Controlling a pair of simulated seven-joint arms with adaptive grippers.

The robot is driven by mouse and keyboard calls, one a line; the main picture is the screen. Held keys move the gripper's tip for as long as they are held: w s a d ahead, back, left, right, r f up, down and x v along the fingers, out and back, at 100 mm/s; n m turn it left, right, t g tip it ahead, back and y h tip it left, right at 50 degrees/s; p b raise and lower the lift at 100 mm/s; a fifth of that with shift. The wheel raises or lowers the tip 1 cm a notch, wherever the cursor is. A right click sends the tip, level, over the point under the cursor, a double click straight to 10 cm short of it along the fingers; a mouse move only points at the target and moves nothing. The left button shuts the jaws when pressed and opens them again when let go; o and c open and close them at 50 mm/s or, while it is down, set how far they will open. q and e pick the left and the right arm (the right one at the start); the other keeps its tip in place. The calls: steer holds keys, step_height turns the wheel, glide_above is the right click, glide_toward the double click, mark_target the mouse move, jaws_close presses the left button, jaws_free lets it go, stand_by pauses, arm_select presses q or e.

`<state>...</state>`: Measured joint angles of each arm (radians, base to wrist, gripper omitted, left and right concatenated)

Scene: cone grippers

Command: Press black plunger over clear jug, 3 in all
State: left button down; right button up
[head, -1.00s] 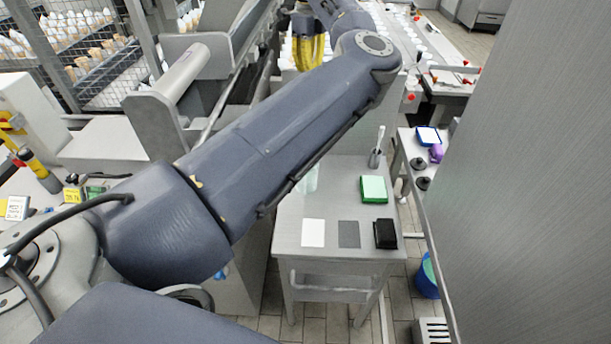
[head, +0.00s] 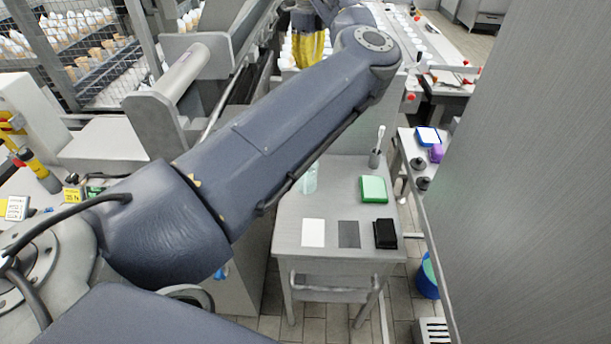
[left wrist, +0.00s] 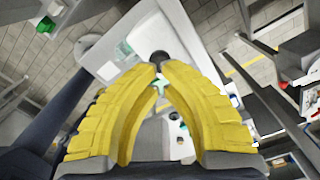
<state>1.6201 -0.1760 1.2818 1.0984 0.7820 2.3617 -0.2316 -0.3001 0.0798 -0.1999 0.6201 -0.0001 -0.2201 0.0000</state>
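My left gripper (head: 308,62) has yellow fingers and shows at the top of the head view, beyond my arm. In the left wrist view its fingertips (left wrist: 160,67) nearly meet, with nothing clearly held between them. A round black knob (left wrist: 159,56), which looks like the plunger, sits right at the tips; I cannot tell whether they touch it. A clear vessel (head: 310,180), which looks like the jug, stands near the left side of the small grey table, partly behind my arm. It also shows in the left wrist view (left wrist: 122,48). My right gripper is in neither view.
The small table (head: 290,240) carries a white square (head: 313,233), a grey square (head: 349,234), a black block (head: 385,234), a green box (head: 374,190) and a holder with a brush (head: 376,155). A tall grey panel (head: 530,200) fills the right side.

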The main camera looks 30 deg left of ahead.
arm_select(q)
steer(key=shift+f, duration=0.25)
steer(key=shift+f, duration=1.5)
steer(key=shift+f, duration=0.8)
steer(key=shift+r, duration=2.55)
steer(key=shift+r, duration=3)
steer(key=shift+a, duration=0.1)
